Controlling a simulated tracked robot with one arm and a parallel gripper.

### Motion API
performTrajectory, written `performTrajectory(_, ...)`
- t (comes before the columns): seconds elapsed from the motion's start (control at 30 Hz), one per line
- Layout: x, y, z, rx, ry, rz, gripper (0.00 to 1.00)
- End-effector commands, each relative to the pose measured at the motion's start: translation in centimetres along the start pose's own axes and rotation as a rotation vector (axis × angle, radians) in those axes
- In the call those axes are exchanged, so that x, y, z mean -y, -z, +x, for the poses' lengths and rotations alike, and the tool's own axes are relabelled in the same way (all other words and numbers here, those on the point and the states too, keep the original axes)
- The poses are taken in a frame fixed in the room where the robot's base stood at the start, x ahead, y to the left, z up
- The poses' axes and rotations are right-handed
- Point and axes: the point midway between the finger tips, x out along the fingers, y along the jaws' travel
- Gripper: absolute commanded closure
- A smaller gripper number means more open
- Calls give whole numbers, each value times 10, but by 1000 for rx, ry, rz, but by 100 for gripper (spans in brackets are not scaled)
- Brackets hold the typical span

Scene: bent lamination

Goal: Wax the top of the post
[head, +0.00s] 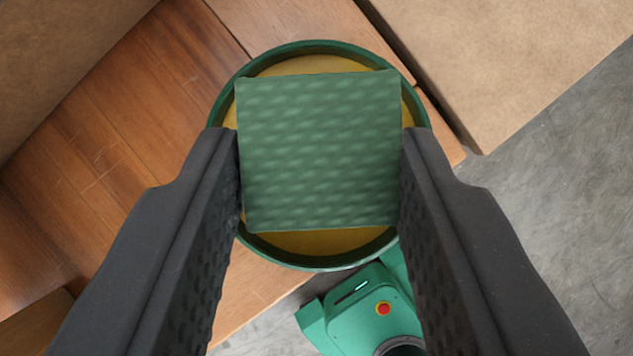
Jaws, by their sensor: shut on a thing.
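A green textured square pad (320,150) is held between the two black fingers of my gripper (320,170), which is shut on its left and right sides. Directly below the pad in the picture is a round tin with a green rim (312,262) and yellow-orange wax (318,242) inside. The pad covers most of the wax, and wax shows above and below it. I cannot tell whether the pad touches the wax. No post can be made out in this view.
The tin stands on a brown wooden surface (130,150). Large tan board-like blocks (500,60) lie at the upper right and upper left (60,50). A green machine part with a red button (365,310) is below the tin. Grey concrete floor (570,190) is at right.

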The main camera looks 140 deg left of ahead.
Motion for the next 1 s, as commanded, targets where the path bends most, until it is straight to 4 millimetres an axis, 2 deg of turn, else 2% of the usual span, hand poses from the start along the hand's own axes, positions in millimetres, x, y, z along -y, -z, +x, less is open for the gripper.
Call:
performTrajectory(0.8, 1, 30, -50, -4, 2, 0, 83)
performTrajectory(1.0, 1, 33, -56, -1, 0, 0, 83)
